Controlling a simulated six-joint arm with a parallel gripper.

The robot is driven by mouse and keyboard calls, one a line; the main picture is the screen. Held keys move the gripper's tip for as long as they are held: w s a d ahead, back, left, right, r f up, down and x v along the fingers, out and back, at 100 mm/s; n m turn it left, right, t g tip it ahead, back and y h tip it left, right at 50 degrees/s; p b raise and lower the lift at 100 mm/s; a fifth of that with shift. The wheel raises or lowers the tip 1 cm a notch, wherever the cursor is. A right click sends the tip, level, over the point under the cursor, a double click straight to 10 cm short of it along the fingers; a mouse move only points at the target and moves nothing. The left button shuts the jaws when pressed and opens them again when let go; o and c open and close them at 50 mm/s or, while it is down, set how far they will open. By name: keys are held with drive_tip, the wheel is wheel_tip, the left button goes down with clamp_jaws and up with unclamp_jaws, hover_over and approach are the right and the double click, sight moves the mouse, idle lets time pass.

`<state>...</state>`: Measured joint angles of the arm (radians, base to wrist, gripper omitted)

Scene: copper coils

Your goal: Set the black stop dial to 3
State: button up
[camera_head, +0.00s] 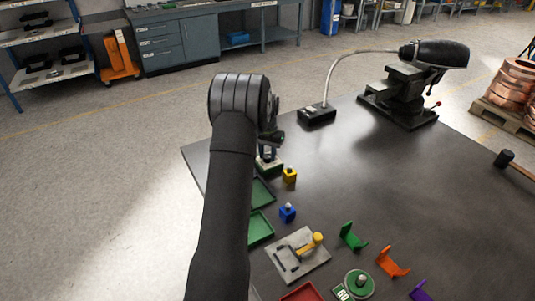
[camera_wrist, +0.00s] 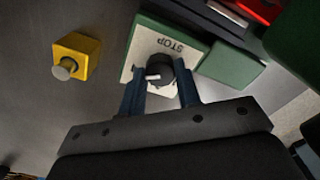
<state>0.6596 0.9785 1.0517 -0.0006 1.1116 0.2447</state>
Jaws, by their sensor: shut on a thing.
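The black stop dial (camera_wrist: 159,69) sits on a pale plate marked STOP (camera_wrist: 176,46) on a green base, in the middle of the wrist view. A white pointer mark shows on its left side; the number it points at is too small to read. My gripper (camera_wrist: 160,84) is around the dial, one finger on each side, shut on it. In the head view my gripper (camera_head: 268,152) is low over the stop dial's base (camera_head: 268,166) at the table's left edge, and my arm and wrist hide most of the dial.
A yellow block with a grey knob (camera_wrist: 76,57) stands left of the dial in the wrist view. In the head view a blue block (camera_head: 287,212), green trays (camera_head: 260,228) and a plate with a yellow-handled lever (camera_head: 301,254) lie nearer.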

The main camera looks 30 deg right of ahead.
sight(268, 156)
drive_tip(key=shift+n, duration=0.4)
drive_tip(key=n, duration=0.3)
drive_tip(key=shift+n, duration=1.9)
drive_tip(key=o, duration=1)
drive_tip(key=shift+c, duration=0.2)
drive_tip(key=shift+r, duration=0.1)
wheel_tip(268, 156, up, 17)
drive_tip(key=shift+r, duration=0.15)
